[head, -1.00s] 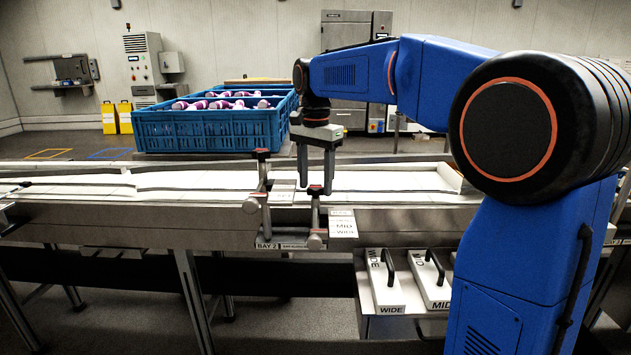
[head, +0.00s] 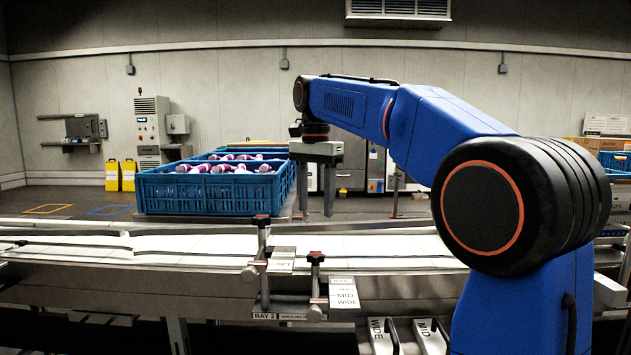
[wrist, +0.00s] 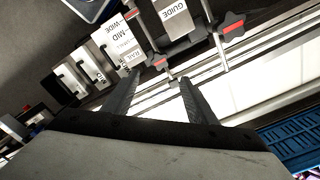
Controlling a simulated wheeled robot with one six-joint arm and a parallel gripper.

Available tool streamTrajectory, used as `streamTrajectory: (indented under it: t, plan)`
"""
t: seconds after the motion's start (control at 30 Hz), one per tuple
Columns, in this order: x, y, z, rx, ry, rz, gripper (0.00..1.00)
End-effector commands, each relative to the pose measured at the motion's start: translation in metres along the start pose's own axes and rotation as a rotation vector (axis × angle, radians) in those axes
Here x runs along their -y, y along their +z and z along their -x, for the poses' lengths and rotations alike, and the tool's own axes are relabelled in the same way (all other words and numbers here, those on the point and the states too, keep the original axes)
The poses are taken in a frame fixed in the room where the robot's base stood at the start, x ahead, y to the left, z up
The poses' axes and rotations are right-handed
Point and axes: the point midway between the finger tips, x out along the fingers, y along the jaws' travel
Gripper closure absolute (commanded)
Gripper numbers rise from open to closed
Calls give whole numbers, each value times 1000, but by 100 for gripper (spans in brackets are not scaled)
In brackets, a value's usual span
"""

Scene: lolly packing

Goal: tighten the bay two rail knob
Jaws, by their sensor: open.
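The bay two fixture, marked by the BAY 2 label (head: 265,316), stands on the near side of the conveyor. It has two posts topped by black knobs with red marks: a left, taller knob (head: 262,219) and a right, lower knob (head: 316,257). In the wrist view the star-shaped knobs show, one at upper right (wrist: 232,26) and one near the fingertips (wrist: 159,62).
The white conveyor belt (head: 390,246) runs behind the posts. A blue crate (head: 215,193) of purple-and-white items stands beyond. Handled WIDE (head: 382,338) and MID (head: 431,338) blocks sit below at right.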

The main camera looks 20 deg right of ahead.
Motion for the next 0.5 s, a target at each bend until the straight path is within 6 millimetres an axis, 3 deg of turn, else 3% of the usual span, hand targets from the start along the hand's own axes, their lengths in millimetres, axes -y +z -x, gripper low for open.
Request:
streamTrajectory:
  t: [0.2, 0.5]
  plan:
    - [1, 0, 36, -1, -2, 0, 48]
    - [0, 0, 54, -1, -1, 0, 48]
